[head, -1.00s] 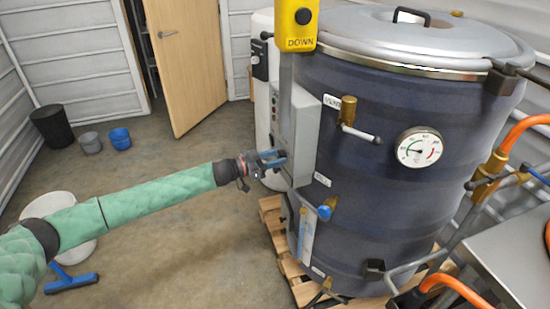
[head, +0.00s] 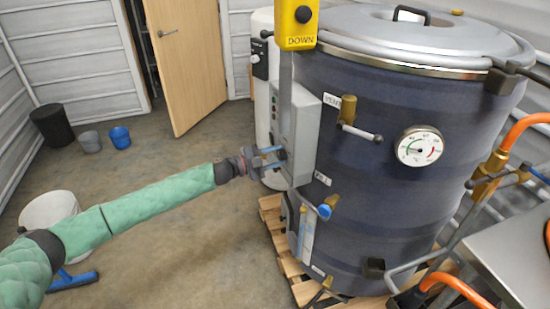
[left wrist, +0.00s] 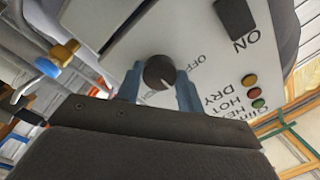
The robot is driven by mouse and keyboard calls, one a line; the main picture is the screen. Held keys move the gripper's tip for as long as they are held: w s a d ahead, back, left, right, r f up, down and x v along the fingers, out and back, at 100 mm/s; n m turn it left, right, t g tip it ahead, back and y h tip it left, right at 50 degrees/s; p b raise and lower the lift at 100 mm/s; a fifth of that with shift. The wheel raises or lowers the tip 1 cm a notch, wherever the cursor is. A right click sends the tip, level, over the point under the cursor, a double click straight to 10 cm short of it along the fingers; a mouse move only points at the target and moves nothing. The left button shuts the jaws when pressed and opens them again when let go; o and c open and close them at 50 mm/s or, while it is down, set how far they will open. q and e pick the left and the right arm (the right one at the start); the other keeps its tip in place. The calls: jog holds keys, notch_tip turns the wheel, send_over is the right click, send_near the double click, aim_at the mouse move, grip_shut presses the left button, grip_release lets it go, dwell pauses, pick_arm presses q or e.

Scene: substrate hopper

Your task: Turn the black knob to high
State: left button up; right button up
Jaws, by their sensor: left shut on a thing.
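The black knob (left wrist: 159,72) sits on the face of the grey control box, between the two blue fingers of my left gripper (left wrist: 157,82). The gripper is shut on the knob, one finger on each side. A pale pointer line shows on the knob, aimed to the lower right in the left wrist view. An "OFF" label lies to the right of the knob; the letters there appear rotated, and I cannot read a "high" mark. In the head view my left gripper (head: 272,158) reaches the control box (head: 301,135) from the left. My right gripper is not in view.
The box is fixed to a large dark drum (head: 370,220) with a gauge (head: 419,146) and brass valves, on a wooden pallet (head: 283,258). A yellow "DOWN" pendant (head: 298,22) hangs above the box. A black switch (left wrist: 236,18) and several lamps share the panel.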

pick_arm(q)
jog(key=m, duration=0.3)
jog(key=shift+f+b, duration=0.15)
jog(key=shift+b, duration=0.2)
jog(key=shift+m+b, duration=0.3)
jog(key=shift+m, duration=0.5)
jog(key=shift+m+b, duration=0.3)
jog(key=shift+m, duration=1.1)
jog(key=m+b, duration=0.1)
jog(key=m, duration=0.2)
jog(key=shift+b, duration=0.4)
jog(key=shift+m, duration=0.6)
jog(key=shift+m+b, duration=0.45)
jog(key=shift+m, duration=0.05)
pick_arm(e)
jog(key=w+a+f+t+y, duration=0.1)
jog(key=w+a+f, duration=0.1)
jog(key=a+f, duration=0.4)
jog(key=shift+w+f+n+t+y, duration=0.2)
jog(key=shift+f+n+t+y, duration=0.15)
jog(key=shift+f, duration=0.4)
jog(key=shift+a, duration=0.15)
